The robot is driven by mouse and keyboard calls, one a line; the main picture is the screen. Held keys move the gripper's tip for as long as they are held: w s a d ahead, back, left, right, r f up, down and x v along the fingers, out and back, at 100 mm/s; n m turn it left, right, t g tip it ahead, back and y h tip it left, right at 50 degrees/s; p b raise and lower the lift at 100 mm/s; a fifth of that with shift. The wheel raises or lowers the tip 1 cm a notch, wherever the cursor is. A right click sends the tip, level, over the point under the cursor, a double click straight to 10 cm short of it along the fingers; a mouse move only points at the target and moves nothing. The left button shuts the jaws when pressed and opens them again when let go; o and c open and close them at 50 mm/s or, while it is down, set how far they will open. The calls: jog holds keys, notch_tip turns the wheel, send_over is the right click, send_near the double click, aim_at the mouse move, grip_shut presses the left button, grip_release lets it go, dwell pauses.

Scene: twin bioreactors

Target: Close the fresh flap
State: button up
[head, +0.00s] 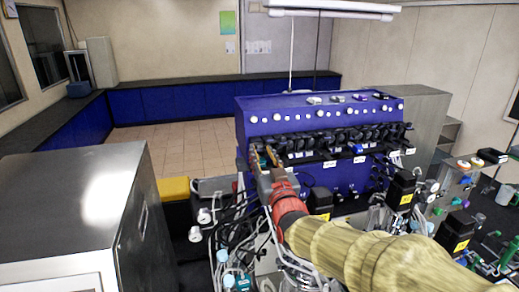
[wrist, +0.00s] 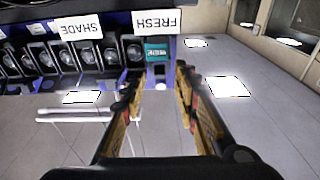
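The FRESH label (wrist: 155,20) shows upside down in the wrist view, on the front of the blue cabinet (head: 250,125). Beside it is a teal piece with pale lettering (wrist: 157,50), with a dark round-faced part (wrist: 134,50) to its left. I cannot tell which surface is the fresh flap or how far it stands open. My gripper (wrist: 158,88) has its fingers apart with nothing between them, just short of the teal piece. In the head view my gripper (head: 263,157) is at the cabinet's left end, partly covering that end of the row.
A row of black parts (head: 340,138) runs along the cabinet front; the SHADE label (wrist: 80,27) neighbours FRESH. Tubes and cables (head: 235,225) crowd below. Tiled floor (head: 185,150) is open behind.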

jog(key=v, duration=0.8)
